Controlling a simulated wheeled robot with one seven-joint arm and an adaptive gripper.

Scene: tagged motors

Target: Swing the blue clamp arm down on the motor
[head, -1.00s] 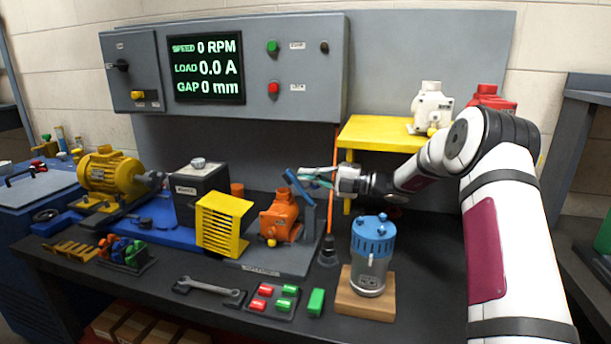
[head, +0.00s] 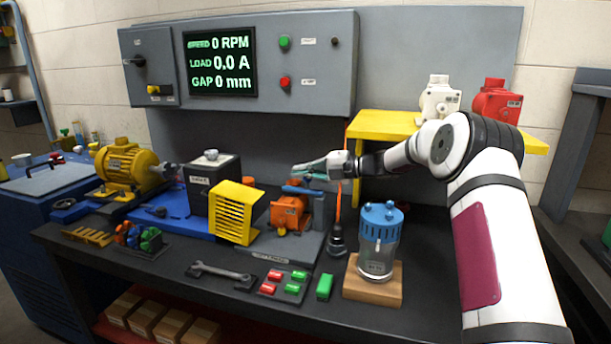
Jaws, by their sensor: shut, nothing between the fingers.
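The orange motor (head: 289,216) sits on a grey base plate (head: 262,246) at the middle of the bench. The blue clamp arm (head: 304,189) lies about level across the top of the orange motor; whether it presses on the motor is too small to tell. A dark blue-grey post (head: 319,212) stands at the motor's right side. My gripper (head: 299,172) comes in from the right and is shut and empty, just above the blue clamp arm. I cannot tell if the fingertips touch the arm.
A yellow slotted guard (head: 233,213) and a dark box (head: 211,182) stand left of the motor. A yellow motor (head: 127,166) is farther left. A clear blue-topped jar (head: 379,240) stands front right, and a yellow shelf (head: 385,124) with white and red motors is behind.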

